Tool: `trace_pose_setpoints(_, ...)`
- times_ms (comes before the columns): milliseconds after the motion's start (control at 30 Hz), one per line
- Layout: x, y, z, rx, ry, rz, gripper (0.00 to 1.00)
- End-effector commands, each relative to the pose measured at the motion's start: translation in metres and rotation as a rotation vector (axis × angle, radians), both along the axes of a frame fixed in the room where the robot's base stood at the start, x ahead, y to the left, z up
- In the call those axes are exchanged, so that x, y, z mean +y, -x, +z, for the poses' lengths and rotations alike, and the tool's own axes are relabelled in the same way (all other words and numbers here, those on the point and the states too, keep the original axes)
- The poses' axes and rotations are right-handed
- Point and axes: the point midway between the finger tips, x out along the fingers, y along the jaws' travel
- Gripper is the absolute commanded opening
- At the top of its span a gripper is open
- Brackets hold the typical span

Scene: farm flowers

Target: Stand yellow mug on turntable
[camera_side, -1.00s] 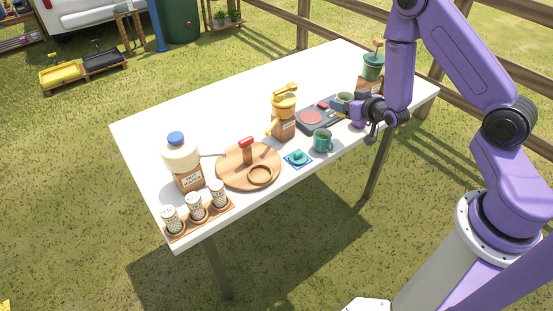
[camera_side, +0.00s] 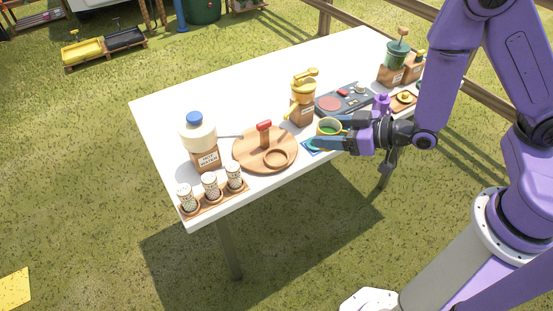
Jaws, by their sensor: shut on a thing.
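The yellow mug (camera_side: 328,127) shows a yellow rim and green inside, upright, near the table's front edge. My gripper (camera_side: 327,140) reaches in from the right and is shut on this mug. Its fingers cover part of the mug, so its height above the table is hard to tell. The turntable (camera_side: 245,153) is a round wooden disc to the left of the mug, apart from it. It bears a red-topped post (camera_side: 264,135) and an empty round wooden ring (camera_side: 278,158).
A blue coaster (camera_side: 310,149) lies partly hidden under my gripper. A yellow-topped grinder (camera_side: 303,104) stands behind the mug. The table's back left is clear.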

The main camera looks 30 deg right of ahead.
Motion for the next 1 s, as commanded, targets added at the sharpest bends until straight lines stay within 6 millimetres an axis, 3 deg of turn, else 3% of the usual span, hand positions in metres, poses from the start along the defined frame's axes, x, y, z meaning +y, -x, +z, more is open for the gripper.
trace_pose_setpoints(200,0.009,0.005,0.0,-0.001,0.0,0.03,0.25)
trace_pose_setpoints(1000,0.028,-0.044,-0.023,-0.001,0.001,0.029,0.25)
